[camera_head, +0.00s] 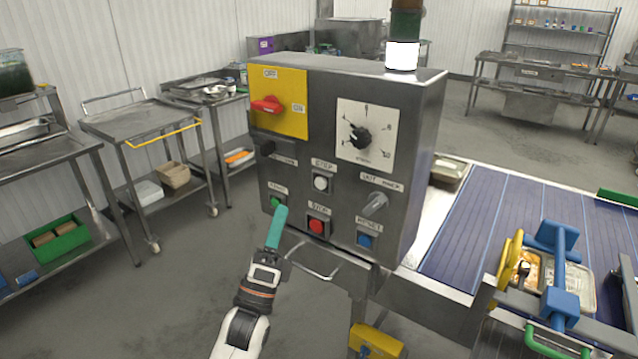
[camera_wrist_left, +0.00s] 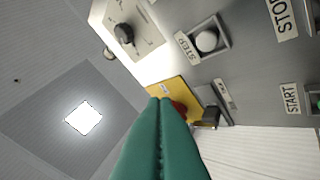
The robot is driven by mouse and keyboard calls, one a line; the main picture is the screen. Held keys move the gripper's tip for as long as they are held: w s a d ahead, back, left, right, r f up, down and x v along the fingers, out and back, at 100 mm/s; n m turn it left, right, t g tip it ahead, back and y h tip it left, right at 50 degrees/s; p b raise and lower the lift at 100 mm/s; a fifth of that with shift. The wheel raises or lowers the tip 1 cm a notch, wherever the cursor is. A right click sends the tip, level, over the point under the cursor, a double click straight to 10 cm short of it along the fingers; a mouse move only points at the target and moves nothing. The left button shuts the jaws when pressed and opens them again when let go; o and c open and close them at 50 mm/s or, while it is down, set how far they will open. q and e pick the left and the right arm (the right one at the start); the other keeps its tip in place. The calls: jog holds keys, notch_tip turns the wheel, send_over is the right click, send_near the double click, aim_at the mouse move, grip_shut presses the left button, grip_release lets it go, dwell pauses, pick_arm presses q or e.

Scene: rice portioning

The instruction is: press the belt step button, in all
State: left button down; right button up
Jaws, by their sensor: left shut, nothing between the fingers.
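The white step button (camera_head: 320,183), under a STEP label, is on the front of the grey control box (camera_head: 400,110). It also shows in the left wrist view (camera_wrist_left: 207,40), to the upper right of the fingertips. My left gripper (camera_head: 281,212) has teal fingers, shut and empty. In the head view its tips are below and left of the step button, close beside the green start button (camera_head: 275,203). In the left wrist view the fingers (camera_wrist_left: 167,102) lie apart from the step button in the picture. I cannot tell their distance from the panel. My right gripper is not in view.
The panel also carries a red stop button (camera_head: 317,226), a blue reset button (camera_head: 365,240), a clear-covered switch (camera_head: 375,205), a dial (camera_head: 360,137) and a red rotary switch (camera_head: 268,105) on a yellow plate. A bent metal bar (camera_head: 315,272) is below. The belt (camera_head: 480,230) runs at right.

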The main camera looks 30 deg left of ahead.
aim_at(322, 182)
pick_arm(q)
jog(key=w+b, duration=0.2)
jog(key=w, duration=0.7)
jog(key=shift+d, duration=0.35)
dwell(1.8)
jog(key=shift+w, duration=0.4)
